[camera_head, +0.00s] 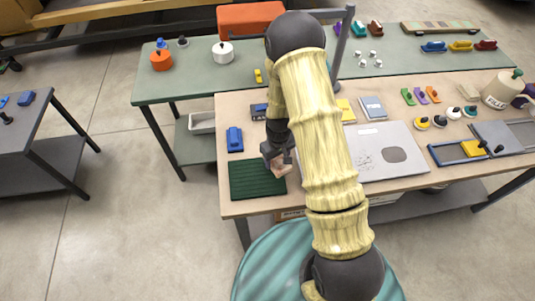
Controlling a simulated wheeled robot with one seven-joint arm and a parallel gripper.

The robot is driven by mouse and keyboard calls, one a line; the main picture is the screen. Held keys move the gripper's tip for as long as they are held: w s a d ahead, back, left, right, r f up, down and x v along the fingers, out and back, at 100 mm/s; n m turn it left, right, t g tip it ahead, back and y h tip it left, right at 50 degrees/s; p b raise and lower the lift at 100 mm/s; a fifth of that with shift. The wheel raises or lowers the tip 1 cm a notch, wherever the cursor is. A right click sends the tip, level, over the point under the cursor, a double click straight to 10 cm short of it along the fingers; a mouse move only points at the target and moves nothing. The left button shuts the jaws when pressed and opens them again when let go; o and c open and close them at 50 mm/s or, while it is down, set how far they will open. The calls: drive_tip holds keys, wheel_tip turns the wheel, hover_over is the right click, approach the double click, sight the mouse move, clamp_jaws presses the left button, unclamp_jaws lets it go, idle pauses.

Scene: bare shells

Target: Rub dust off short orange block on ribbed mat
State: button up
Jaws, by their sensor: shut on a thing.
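The dark green ribbed mat (248,184) lies at the front left of the near wooden table. My gripper (277,161) is over the mat's right side, pointing down. It is shut on a small pale pinkish-tan thing (280,171), which is low over the mat or touching it; I cannot tell which. I cannot make out a short orange block on the mat; the gripper and the held thing cover part of its right side.
A blue block (235,139) stands just behind the mat. A grey panel (392,150) lies right of my arm. Small orange, green and yellow things stand farther right. A green table (180,88) is behind, with an orange pot (161,60).

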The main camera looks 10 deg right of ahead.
drive_tip(key=a+r+n, duration=0.1)
drive_tip(key=s+a+r+n+p, duration=0.1)
drive_tip(key=n, duration=0.1)
drive_tip(key=a+r+n, duration=0.1)
drive_tip(key=shift+s+a+n, duration=0.15)
drive_tip(key=shift+a+n, duration=0.15)
